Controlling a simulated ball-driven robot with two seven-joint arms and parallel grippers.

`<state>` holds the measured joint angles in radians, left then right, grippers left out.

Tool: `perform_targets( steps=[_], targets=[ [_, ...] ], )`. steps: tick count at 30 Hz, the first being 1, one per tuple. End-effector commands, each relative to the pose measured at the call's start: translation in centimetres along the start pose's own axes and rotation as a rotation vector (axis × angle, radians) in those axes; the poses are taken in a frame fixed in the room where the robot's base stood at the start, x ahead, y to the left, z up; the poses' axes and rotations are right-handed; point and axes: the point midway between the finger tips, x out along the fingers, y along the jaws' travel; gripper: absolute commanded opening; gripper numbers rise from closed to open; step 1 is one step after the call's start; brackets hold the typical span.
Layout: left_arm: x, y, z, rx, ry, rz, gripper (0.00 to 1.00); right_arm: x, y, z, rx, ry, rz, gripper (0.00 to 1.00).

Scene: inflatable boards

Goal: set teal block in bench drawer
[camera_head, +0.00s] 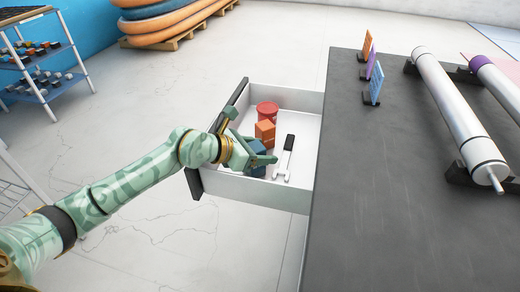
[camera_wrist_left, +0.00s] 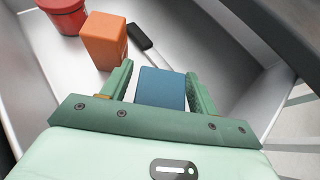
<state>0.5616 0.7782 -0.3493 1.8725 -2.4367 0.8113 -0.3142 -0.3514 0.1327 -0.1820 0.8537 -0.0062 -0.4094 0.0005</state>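The teal block, which looks blue (camera_wrist_left: 161,88), is low inside the open white bench drawer (camera_head: 230,184). My left gripper (camera_head: 268,153) reaches into the drawer from the left, over the block (camera_head: 257,171). In the left wrist view, the fingers of this gripper (camera_wrist_left: 160,69) stand on either side of the block, with a narrow gap showing at its left side; the gripper looks open around it. The block's underside is hidden, so its contact with the drawer floor cannot be seen. My right gripper is not in view.
The dark bench top (camera_head: 390,190) is just to the right, carrying upright cards (camera_head: 374,84) and a long white cylinder (camera_head: 455,105).

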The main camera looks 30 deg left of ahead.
Motion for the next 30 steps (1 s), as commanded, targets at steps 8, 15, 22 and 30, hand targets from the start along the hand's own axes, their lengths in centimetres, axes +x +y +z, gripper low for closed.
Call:
perform_targets(
  steps=[8, 15, 22, 30],
  targets=[
    [0.0, 0.0, 0.1, 0.0, 0.0, 0.0, 0.62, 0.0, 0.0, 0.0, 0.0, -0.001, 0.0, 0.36],
    [-3.4, 0.0, 0.8, 0.004, -0.001, 0.002, 0.62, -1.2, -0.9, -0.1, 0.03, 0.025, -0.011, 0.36],
    [-8.9, 0.0, 0.8, 0.004, -0.001, 0.002, 0.62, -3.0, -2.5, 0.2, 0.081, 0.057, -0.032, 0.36],
    [-12.0, 0.0, 0.4, 0.001, 0.0, 0.001, 0.62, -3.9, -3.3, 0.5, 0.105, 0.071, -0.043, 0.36]
  ],
)
